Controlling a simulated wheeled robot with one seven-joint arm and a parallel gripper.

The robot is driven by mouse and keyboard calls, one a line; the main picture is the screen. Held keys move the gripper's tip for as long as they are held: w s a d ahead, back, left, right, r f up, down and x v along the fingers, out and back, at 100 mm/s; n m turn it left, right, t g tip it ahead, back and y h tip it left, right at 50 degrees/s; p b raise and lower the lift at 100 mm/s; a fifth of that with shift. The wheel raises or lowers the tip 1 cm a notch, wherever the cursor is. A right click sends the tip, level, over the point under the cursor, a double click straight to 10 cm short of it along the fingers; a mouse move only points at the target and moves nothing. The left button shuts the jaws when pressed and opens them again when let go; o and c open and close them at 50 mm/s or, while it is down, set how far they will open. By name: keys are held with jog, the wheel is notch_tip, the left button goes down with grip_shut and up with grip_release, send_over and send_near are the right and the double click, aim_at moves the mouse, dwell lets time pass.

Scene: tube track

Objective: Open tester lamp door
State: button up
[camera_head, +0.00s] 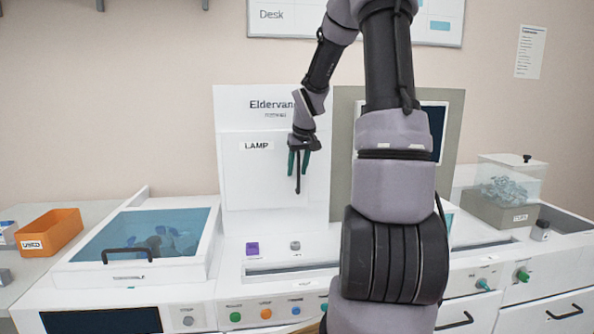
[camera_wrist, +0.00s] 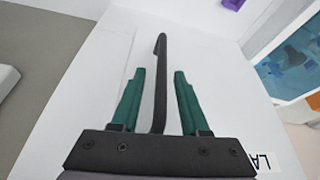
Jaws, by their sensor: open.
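The tester lamp door (camera_head: 245,185) is a white upright panel with a "LAMP" label (camera_head: 256,146), and it looks closed. Its black bar handle (camera_head: 298,186) stands upright on the right part of the panel. My gripper (camera_head: 298,171) is in front of the door with its green fingers pointing down. In the wrist view, my gripper (camera_wrist: 159,73) is open, with one finger on each side of the handle (camera_wrist: 160,90). Gaps show between the handle and both fingers. The door's white face (camera_wrist: 222,72) fills much of that view.
A bench with coloured buttons (camera_head: 265,314) runs below the door. A blue-lidded box (camera_head: 72,270) with a black handle stands at left, beside an orange bin (camera_head: 50,233). A grey-green panel with a dark screen (camera_head: 437,120) and a clear case (camera_head: 520,170) are at right.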

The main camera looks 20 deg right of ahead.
jog(key=shift+w+f, duration=0.1)
jog(key=shift+f, duration=0.15)
grip_shut()
dwell(1.4)
